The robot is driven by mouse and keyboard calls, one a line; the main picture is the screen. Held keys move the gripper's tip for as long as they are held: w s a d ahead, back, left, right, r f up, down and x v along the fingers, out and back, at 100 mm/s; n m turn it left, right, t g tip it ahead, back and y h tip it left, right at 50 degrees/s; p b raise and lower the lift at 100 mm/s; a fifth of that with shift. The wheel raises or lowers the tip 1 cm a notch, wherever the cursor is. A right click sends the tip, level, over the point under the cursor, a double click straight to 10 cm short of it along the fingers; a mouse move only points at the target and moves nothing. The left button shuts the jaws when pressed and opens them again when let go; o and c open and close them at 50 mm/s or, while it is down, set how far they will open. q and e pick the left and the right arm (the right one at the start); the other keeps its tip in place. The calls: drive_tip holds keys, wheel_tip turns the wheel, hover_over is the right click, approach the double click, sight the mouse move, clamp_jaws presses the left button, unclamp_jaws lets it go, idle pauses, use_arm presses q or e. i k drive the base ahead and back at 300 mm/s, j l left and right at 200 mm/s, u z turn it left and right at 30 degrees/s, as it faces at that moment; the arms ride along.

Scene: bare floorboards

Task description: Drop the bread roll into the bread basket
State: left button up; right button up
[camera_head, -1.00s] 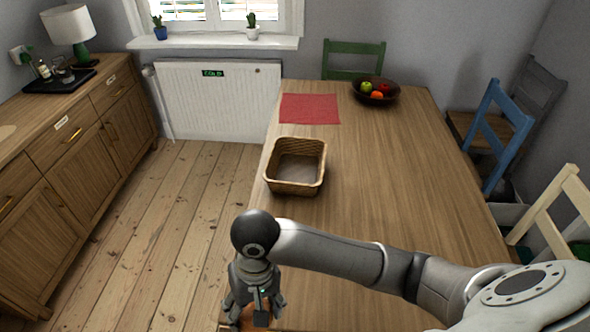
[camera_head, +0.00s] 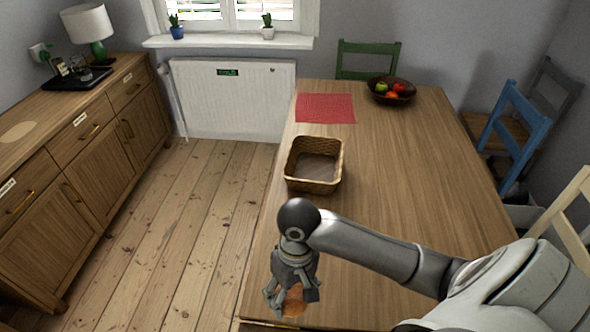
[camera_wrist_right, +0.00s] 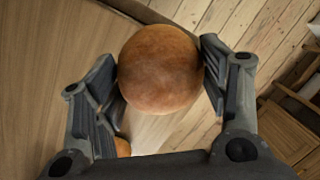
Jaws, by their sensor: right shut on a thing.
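The bread roll (camera_wrist_right: 160,69) is round and brown, held between the two fingers of my right gripper (camera_wrist_right: 162,85) in the right wrist view. In the head view my right gripper (camera_head: 291,297) points down near the table's near left part, and the bread roll (camera_head: 294,301) shows partly between its fingers. The bread basket (camera_head: 314,165) is a square, woven, open basket on the table, farther back than the gripper and apart from it. It looks empty. My left gripper is not in view.
The wooden table (camera_head: 420,170) also bears a red placemat (camera_head: 325,108) and a dark fruit bowl (camera_head: 391,90) at the far end. A second brown round thing (camera_wrist_right: 122,147) shows partly behind a finger. Chairs stand at the back and right. A sideboard (camera_head: 80,150) stands left.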

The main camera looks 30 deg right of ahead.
sight(315, 171)
drive_tip(key=i+j+u, duration=0.25)
drive_tip(key=i+j, duration=0.2)
drive_tip(key=j, duration=0.25)
drive_tip(key=i+j+u, duration=0.2)
drive_tip(key=i+j, duration=0.3)
drive_tip(key=j, duration=0.15)
drive_tip(key=i+z, duration=0.7)
drive_tip(key=z, duration=0.15)
drive_tip(key=i+j+z, duration=0.2)
drive_tip(key=z, duration=0.2)
drive_tip(key=i+l+z, duration=0.55)
drive_tip(key=i+z, duration=0.25)
drive_tip(key=i+l+z, duration=0.1)
drive_tip(key=i+z, duration=0.3)
drive_tip(key=l, duration=0.2)
drive_tip(key=i, duration=0.05)
